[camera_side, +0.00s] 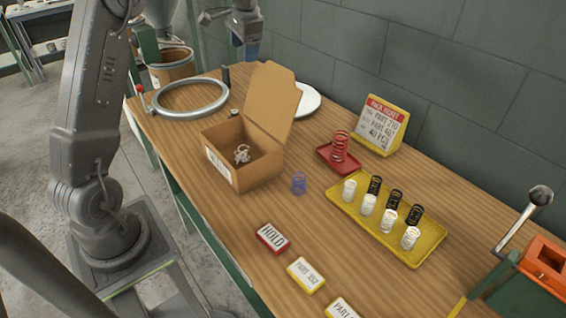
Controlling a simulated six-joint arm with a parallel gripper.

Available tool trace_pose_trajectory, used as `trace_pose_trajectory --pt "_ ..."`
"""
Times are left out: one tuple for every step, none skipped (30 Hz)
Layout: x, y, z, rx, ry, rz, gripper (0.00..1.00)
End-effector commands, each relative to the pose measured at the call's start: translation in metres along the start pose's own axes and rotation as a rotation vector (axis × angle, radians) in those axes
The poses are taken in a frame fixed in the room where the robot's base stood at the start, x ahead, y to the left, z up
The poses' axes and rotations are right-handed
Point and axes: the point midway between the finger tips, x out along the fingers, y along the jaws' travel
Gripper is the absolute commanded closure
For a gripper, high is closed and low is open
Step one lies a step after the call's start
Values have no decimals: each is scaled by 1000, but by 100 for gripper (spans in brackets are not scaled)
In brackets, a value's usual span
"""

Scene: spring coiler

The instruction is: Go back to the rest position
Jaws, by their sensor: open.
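My gripper (246,40) hangs at the top of the view, above the far end of the wooden bench (215,225). It is small and dark here, and its jaws are open. A small blue patch shows just below it; I cannot tell what it is. The gripper is well away from the springs and the box on the bench.
An open cardboard box (222,163) holds pale coils. A blue spring (299,183) stands beside it. A red spring (340,146) is on a red tray. A yellow tray (428,252) holds white and black springs. A metal ring (160,105) lies far left; an orange machine (545,262) stands right.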

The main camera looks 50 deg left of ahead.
Motion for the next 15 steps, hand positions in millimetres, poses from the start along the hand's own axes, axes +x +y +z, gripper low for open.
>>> trace_pose_trajectory --pt "-15 13 4 -6 25 -3 28" --pt "-22 22 6 -11 39 -3 28" --pt "-32 33 10 -16 57 -2 28" --pt "-39 42 13 -18 71 -3 28" --pt "-46 52 18 -21 87 -2 28" --pt "-56 67 24 -25 108 0 28" --pt "-63 78 30 -30 126 3 28" --pt "-70 90 36 -33 144 6 28" --pt "-78 105 45 -39 169 9 28" --pt "-84 117 53 -44 187 14 28" --pt "-89 128 60 -49 206 19 28" --pt "-94 143 72 -56 229 26 28" --pt "-98 154 80 -61 247 32 28" --pt "-100 165 89 -66 265 38 28" --pt "-103 179 102 -73 289 48 28"
